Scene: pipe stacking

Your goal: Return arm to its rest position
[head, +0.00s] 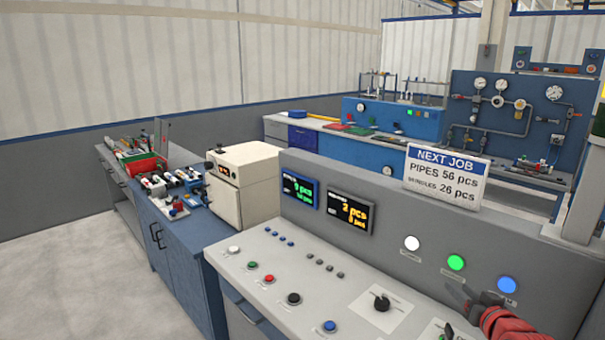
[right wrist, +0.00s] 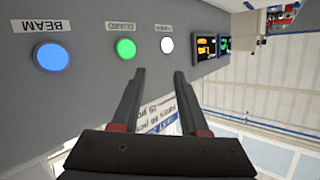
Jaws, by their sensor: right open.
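My right gripper (head: 462,294) is at the lower right of the head view, in front of the panel's upright face near the green light (head: 456,263) and the blue light (head: 507,285). In the right wrist view the two dark fingers of this gripper (right wrist: 159,74) are spread apart with nothing between them. That view is upside down and shows the blue light (right wrist: 52,55), the green light (right wrist: 126,48) and the white light (right wrist: 167,45), all lit. My left gripper is not in view.
The grey control console (head: 315,290) has buttons and a black knob (head: 381,302). Two displays (head: 350,212) and a "NEXT JOB" sign (head: 446,175) are on its back panel. A cream box (head: 243,183) stands on a blue bench (head: 190,235). Open floor (head: 90,270) lies at left.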

